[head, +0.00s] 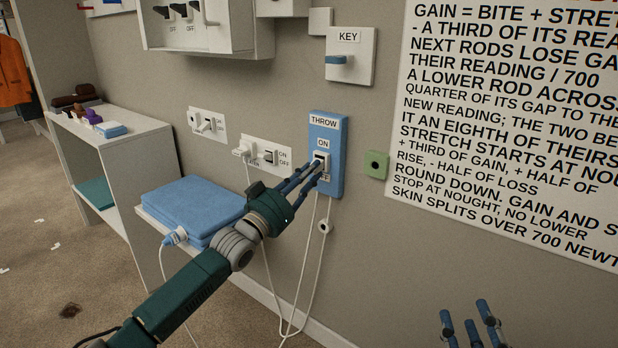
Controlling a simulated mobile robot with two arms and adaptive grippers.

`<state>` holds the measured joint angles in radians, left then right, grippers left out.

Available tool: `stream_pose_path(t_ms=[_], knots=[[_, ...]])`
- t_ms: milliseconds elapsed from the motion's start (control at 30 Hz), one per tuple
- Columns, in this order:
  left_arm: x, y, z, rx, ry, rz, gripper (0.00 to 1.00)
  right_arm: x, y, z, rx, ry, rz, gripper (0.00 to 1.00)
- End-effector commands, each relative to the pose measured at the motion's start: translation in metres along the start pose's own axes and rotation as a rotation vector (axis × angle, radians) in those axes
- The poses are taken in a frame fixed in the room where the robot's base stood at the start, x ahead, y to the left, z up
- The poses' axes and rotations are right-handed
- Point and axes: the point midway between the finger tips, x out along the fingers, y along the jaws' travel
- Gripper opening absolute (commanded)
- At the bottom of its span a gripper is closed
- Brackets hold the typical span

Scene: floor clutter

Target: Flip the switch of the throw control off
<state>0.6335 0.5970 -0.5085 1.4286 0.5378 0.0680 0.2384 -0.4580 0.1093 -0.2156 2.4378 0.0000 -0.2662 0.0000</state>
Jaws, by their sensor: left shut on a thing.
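The throw control is a blue wall panel (334,178) labelled THROW. ON shows above its switch, and the label below is mostly covered by my fingers. The small switch (320,158) sits in a pale surround at the panel's middle. My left gripper (318,166) reaches up from the lower left, with its blue fingertips at the switch and shut on it. The fingers partly hide the switch, so its exact position is hard to tell. My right gripper (470,322) is at the bottom right, its fingers spread and empty, away from the wall.
A KEY control (350,70) is above the panel, and a green box (374,165) is right of it. An ON/OFF switch plate (285,158) and plugged cords are to the left. A blue folded stack (190,205) lies on a shelf below. A large text board (510,130) fills the right wall.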

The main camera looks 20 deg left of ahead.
Motion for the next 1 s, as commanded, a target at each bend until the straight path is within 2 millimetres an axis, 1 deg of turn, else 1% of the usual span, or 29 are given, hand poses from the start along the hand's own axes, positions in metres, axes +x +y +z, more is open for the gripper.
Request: stream_pose_path(t_ms=[33,100,233,400,667,700,767,1000], knots=[[-0.001,0.003,0.009,-0.002,-0.007,0.003,0.0,0.0,-0.001,-0.005,0.001,0.03,-0.002,0.4],[-0.001,0.003,0.009,-0.002,-0.001,0.003,0.0,0.0,-0.002,-0.013,0.002,0.065,-0.003,0.4],[-0.001,0.004,0.009,-0.002,0.005,0.003,0.0,0.0,-0.003,-0.023,0.003,0.104,-0.005,0.4],[-0.001,0.004,0.009,-0.002,0.007,0.004,0.0,0.0,-0.003,-0.026,0.003,0.118,-0.006,0.4],[-0.001,0.004,0.009,-0.002,0.007,0.004,0.0,0.0,-0.003,-0.026,0.003,0.117,-0.006,0.4],[-0.001,0.004,0.009,-0.002,0.007,0.004,0.27,0.0,-0.003,-0.026,0.003,0.117,-0.006,0.4],[-0.001,0.004,0.009,-0.002,0.007,0.004,0.39,0.0,-0.003,-0.026,0.003,0.117,-0.006,0.4],[0.0,0.002,0.004,-0.001,0.014,0.002,0.4,0.0,-0.003,-0.026,0.003,0.116,-0.005,0.4]])
